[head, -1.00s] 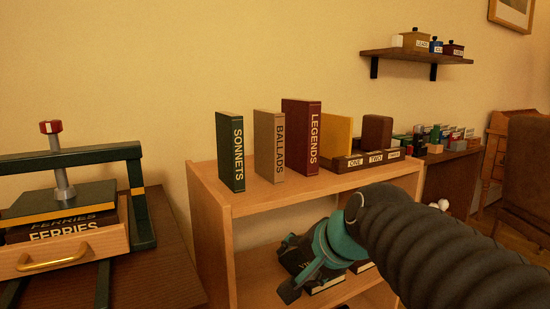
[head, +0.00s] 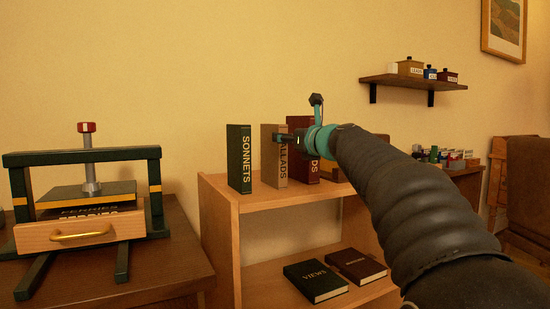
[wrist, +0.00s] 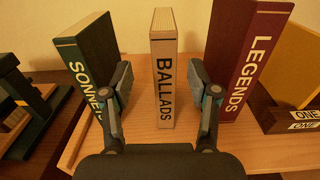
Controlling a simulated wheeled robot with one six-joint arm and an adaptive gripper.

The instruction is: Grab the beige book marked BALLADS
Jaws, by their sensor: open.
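The beige book marked BALLADS (head: 269,160) stands upright on the shelf top between the green SONNETS book (head: 239,160) and the dark red LEGENDS book (head: 299,128). In the wrist view the BALLADS book (wrist: 163,75) is centred, its spine facing me, with gaps to both neighbours. My gripper (wrist: 164,85) is open, one finger to each side of the BALLADS book, near its spine. The left finger is close to the SONNETS book and the right finger close to the LEGENDS book. In the head view my gripper (head: 287,138) partly hides the BALLADS and LEGENDS books.
The SONNETS and LEGENDS books flank the space tightly. A block marked ONE (wrist: 303,120) stands right of LEGENDS. Two books, one marked VIEWS (head: 315,281), lie on the lower shelf. A green press (head: 88,185) stands on the dark table at left.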

